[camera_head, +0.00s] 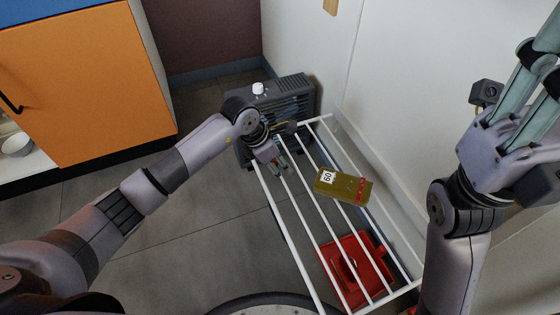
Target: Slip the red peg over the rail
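A white rack (282,227) with long parallel rails stands in the middle. My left gripper (279,167) is at the rack's far left end, close to its outer rails; it is small and partly hidden by its own wrist, so I cannot tell whether it is open or what it holds. I cannot make out a separate red peg; it may be hidden at the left gripper. My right gripper (538,88) is raised at the upper right by the wall, its fingers apart and nothing seen between them.
An olive box (342,187) with a white number label and a red strip lies on the rack. A red container (372,262) shows beneath the rails. A dark grey heater-like unit (290,97) stands behind. An orange cabinet (85,85) is at the left, with open floor (190,235) between.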

